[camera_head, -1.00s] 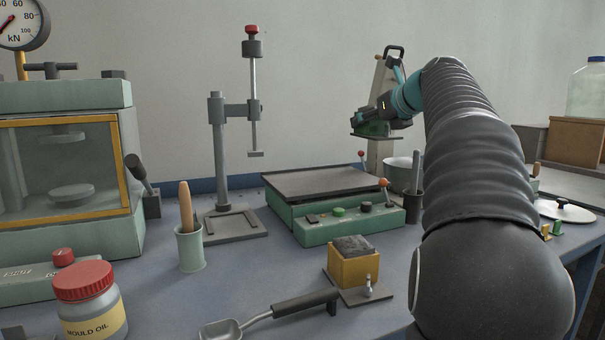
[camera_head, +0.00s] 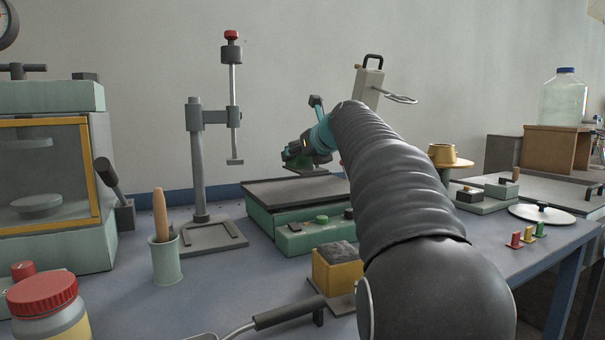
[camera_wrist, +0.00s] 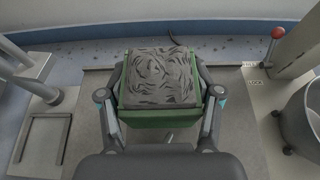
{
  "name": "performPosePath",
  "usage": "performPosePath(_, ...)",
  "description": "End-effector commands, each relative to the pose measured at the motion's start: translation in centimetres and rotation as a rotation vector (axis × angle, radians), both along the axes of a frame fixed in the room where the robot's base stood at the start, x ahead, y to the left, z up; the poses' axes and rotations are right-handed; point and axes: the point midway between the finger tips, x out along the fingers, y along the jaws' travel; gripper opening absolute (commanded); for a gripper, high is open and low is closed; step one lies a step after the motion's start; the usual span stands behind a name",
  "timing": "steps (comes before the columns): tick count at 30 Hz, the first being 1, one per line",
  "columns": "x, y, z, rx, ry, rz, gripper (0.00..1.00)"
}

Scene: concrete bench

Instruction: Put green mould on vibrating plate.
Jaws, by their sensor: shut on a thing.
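The green mould (camera_wrist: 160,118) is a square box filled with rough grey mix, in the wrist view. My gripper (camera_wrist: 160,105) is shut on it, one finger along each side. In the head view the green mould (camera_head: 299,163) shows small under my gripper (camera_head: 303,155), over the back right part of the vibrating plate. The vibrating plate (camera_head: 275,193) is a dark flat top on a green base with knobs; my arm hides its right end. In the wrist view the plate (camera_wrist: 95,135) lies below the mould. The mould looks held above the plate; the exact gap cannot be told.
A grey stand (camera_head: 197,160) with a vertical rod is left of the plate. A yellow mould (camera_head: 337,268) with grey fill stands in front. A pot (camera_wrist: 301,118) and a red-knobbed lever (camera_wrist: 277,33) are to the right in the wrist view. The plate's top looks clear.

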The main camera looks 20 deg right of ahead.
Motion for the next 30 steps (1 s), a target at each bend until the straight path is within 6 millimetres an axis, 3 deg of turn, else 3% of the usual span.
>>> performPosePath(11, -0.1, -0.1, -3.7, 0.001, -0.002, -0.003, 0.0)
performPosePath(22, -0.1, -0.1, -4.0, 0.0, -0.003, -0.002, 0.0)
performPosePath(23, 0.0, -0.1, -4.2, 0.001, 0.001, -0.002, 0.69)
performPosePath(26, 0.0, -0.1, -4.2, 0.001, 0.001, -0.001, 0.92)
performPosePath(30, 0.0, -0.1, -4.1, 0.001, 0.001, -0.001, 0.92)
